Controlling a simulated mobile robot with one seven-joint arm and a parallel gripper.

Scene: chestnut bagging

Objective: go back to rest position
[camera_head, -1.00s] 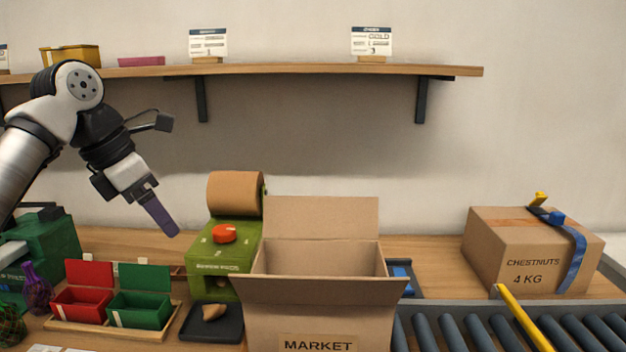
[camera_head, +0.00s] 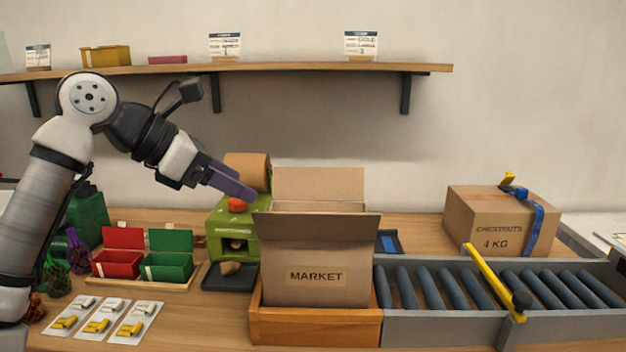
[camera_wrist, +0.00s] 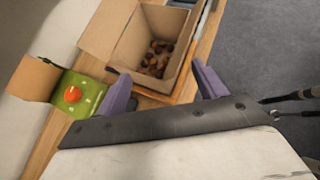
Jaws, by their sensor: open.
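My gripper (camera_head: 232,184) is in the air left of the open cardboard box marked MARKET (camera_head: 316,277), close to the green machine with a red knob (camera_head: 222,230). Its purple fingers are apart with nothing between them, as the wrist view (camera_wrist: 160,88) shows. In the wrist view the box (camera_wrist: 112,30) lies ahead of the fingers, with several brown chestnuts (camera_wrist: 158,58) at its bottom. The green machine (camera_wrist: 72,92) shows at the left there.
Red (camera_head: 118,263) and green (camera_head: 168,267) bins stand left of a dark tray (camera_head: 228,278). A roller conveyor (camera_head: 440,290) with a yellow bar (camera_head: 492,280) lies right of the box. A taped chestnut carton (camera_head: 490,232) stands behind it. A shelf (camera_head: 300,72) runs above.

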